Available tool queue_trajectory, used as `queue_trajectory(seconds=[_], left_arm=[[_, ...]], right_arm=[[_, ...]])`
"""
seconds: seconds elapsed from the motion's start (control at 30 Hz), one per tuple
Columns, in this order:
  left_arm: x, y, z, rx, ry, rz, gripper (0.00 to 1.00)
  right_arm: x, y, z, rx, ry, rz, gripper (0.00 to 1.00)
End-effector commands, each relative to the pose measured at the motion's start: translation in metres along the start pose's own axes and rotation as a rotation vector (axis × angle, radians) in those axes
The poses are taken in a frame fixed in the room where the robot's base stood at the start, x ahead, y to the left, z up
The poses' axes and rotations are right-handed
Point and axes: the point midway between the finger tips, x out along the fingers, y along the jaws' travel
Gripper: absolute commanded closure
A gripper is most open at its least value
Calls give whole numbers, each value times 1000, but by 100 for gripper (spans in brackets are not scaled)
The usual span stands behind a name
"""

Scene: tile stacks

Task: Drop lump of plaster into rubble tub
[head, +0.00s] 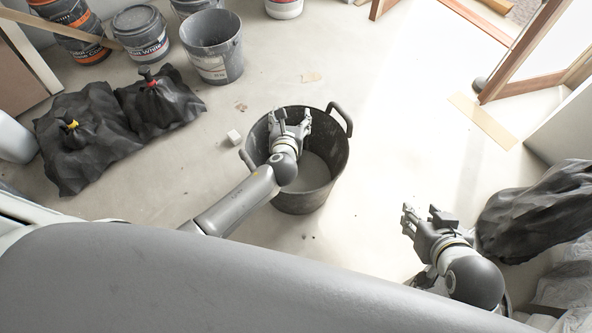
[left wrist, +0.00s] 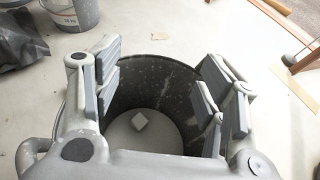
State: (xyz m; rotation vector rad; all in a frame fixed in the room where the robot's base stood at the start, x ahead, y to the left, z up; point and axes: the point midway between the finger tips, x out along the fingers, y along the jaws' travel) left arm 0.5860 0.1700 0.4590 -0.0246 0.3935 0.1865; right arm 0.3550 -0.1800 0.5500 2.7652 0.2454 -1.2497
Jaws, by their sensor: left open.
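The rubble tub (head: 325,132) is a black bucket with two handles standing on the floor; its inside also shows in the left wrist view (left wrist: 152,85). My left gripper (head: 290,120) is over the tub's mouth, fingers spread apart with nothing between them. In the left wrist view, a small pale lump of plaster (left wrist: 139,121) shows inside the tub against its light bottom; my gripper and arm hide it in the head view. Another small white block (head: 234,137) lies on the floor just left of the tub.
Black bags (head: 85,135) lie at left. Several paint buckets (head: 213,48) stand at the back left. A dark bag (head: 540,210) lies beside my right gripper. A wooden frame (head: 520,50) stands at the upper right. The floor between tub and frame is clear.

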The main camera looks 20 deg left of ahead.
Motion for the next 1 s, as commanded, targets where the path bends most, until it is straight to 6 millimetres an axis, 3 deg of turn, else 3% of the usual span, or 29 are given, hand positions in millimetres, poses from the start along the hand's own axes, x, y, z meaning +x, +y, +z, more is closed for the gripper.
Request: queue_trajectory(seconds=[0.5, 0.7, 1.0], left_arm=[[-89, 0, 0, -1, 1, -2, 34], [-103, 0, 0, -1, 0, -1, 34], [-105, 0, 0, -1, 0, -1, 34]], right_arm=[[0, 0, 0, 0, 0, 0, 60], [0, 0, 0, 0, 0, 0, 60], [0, 0, 0, 0, 0, 0, 60]])
